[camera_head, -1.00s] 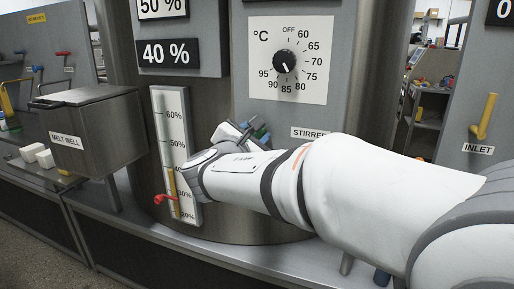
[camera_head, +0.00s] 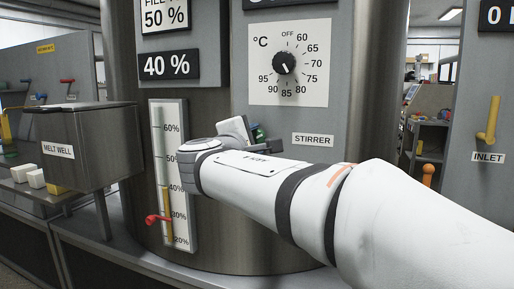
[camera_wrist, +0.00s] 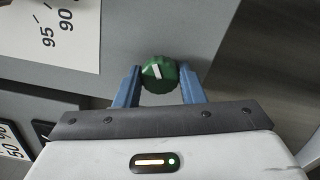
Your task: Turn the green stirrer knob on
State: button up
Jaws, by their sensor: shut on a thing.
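The green stirrer knob (camera_wrist: 159,74) shows in the wrist view with a white pointer mark on its face. My gripper (camera_wrist: 159,82) has its two blue fingers on either side of the knob, shut on it. In the head view a bit of the green knob (camera_head: 258,133) shows behind my wrist, and most of it is hidden by my arm. The STIRRER label (camera_head: 313,140) is on the grey panel to the right of my wrist.
The temperature dial (camera_head: 285,63) is above the arm. A level gauge (camera_head: 173,175) with a red valve handle (camera_head: 158,219) is at left, close to my wrist. The melt well (camera_head: 85,147) stands farther left. A yellow inlet lever (camera_head: 489,122) is at right.

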jog(key=shift+f, duration=0.1)
dwell(0.4)
jog(key=o, duration=1)
jog(key=p+v, duration=0.1)
jog(key=v, duration=0.7)
jog(key=shift+p, duration=0.3)
